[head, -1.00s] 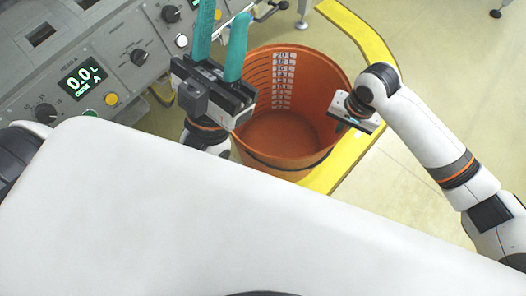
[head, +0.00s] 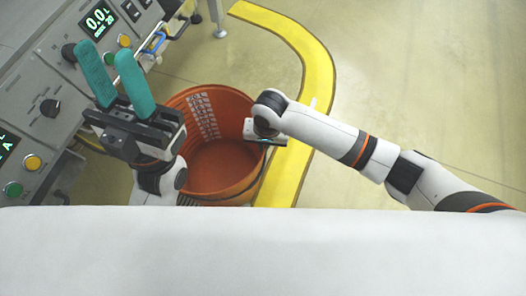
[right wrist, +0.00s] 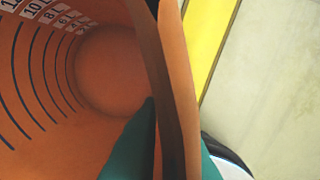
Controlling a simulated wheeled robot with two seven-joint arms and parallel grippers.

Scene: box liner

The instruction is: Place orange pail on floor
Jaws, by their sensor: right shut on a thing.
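The orange pail (head: 222,152) is upright and empty in the head view, with a white litre scale on its inner wall. It also fills the left of the right wrist view (right wrist: 110,70). My right gripper (head: 268,140) is at the pail's right rim; in the right wrist view its green fingers (right wrist: 170,150) sit on either side of the pail wall, shut on it. My left gripper (head: 123,80) is in front of the pail's left side, its two green fingers pointing up and apart with nothing between them. I cannot tell whether the pail's base touches the floor.
A grey control panel (head: 60,75) with knobs, buttons and displays stands along the left. A curved yellow floor stripe (head: 318,75) runs behind and right of the pail. The pale floor (head: 420,90) is clear to the right.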

